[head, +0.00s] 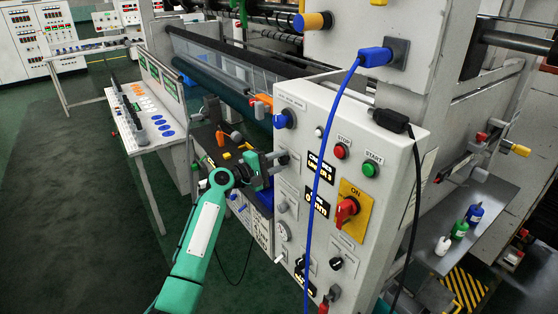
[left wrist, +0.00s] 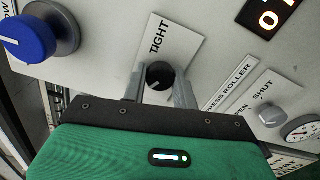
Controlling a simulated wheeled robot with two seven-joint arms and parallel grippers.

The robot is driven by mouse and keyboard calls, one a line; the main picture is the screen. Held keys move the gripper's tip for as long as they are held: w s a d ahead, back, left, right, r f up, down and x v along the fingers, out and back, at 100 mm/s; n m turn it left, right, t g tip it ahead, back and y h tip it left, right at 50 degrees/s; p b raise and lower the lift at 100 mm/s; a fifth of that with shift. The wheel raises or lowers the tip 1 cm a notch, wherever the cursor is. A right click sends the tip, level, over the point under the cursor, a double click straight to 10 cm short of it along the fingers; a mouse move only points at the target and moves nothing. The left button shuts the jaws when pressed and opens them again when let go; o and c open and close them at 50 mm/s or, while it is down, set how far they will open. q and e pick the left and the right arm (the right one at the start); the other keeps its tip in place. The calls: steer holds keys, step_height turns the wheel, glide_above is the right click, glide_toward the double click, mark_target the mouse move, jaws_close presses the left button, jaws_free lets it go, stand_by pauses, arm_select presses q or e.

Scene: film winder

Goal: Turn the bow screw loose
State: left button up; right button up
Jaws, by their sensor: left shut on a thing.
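The bow screw shows in the left wrist view as a dark round knob (left wrist: 159,76) on the light panel, beside a plate reading "TIGHT" (left wrist: 159,38). My left gripper (left wrist: 163,80) has one finger on each side of the knob and is shut on it. In the head view my green left arm reaches from the bottom to the left gripper (head: 277,163), at the left edge of the control panel (head: 300,100). The knob is hidden there by the fingers. My right gripper is in neither view.
A blue knob (left wrist: 27,38) stands left of the screw. A grey press roller knob (left wrist: 271,113) and a gauge (left wrist: 303,128) are right of it. A blue cable (head: 316,190) hangs across the panel, near the red ON switch (head: 346,209). A black cable (head: 415,190) hangs further right.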

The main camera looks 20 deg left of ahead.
arm_select(q)
steer(key=o, duration=1)
steer(key=shift+c, duration=0.2)
steer(key=b+v, duration=0.5)
steer(key=v, duration=0.9)
steer(key=shift+w+f, duration=0.1)
